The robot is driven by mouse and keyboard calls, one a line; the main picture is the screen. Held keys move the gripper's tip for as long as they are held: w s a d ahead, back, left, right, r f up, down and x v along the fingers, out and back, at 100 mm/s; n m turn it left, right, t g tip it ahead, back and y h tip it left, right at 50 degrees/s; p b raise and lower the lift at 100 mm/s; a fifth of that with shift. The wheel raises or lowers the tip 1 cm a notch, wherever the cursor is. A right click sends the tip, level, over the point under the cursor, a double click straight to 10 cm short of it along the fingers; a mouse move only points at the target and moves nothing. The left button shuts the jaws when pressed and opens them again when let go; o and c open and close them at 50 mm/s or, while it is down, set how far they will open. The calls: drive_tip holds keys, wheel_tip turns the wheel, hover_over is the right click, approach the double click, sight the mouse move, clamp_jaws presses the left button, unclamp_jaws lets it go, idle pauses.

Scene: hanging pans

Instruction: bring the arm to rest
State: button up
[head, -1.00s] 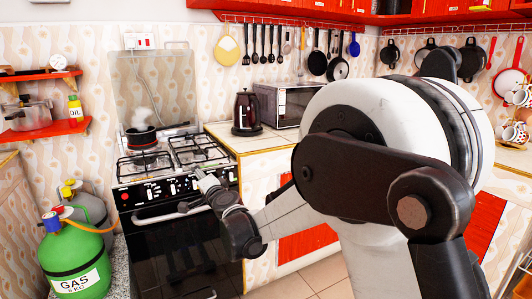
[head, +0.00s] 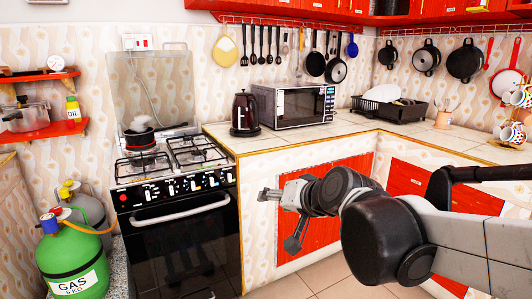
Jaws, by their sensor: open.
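My gripper (head: 278,222) is in the head view, in front of the white and red lower cupboard, right of the stove. Its fingers are spread apart, and I see nothing between them. My arm reaches in from the right edge of the picture, low and roughly level, with its dark joints near the middle.
The black stove (head: 182,240) carries a small steaming pot (head: 139,138). A kettle (head: 245,113), a microwave (head: 293,105) and a dish rack (head: 390,108) stand on the counter. Pans (head: 466,62) hang on the back wall. A green gas bottle (head: 72,258) stands at left.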

drive_tip(key=s+d+f+g+h, duration=0.25)
drive_tip(key=s+d+f, duration=0.25)
drive_tip(key=s+d, duration=0.5)
drive_tip(key=s+d+f+g+h, duration=0.1)
drive_tip(key=s+d+f+h, duration=0.35)
drive_tip(key=s+d, duration=0.5)
wheel_tip(320, 180, up, 12)
drive_tip(key=s+a+y+p, duration=0.1)
drive_tip(key=a+p, duration=0.1)
drive_tip(key=p, duration=1.1)
drive_tip(key=shift+s+r+n, duration=0.2)
drive_tip(key=shift+s+n, duration=0.05)
drive_tip(key=shift+n, duration=0.15)
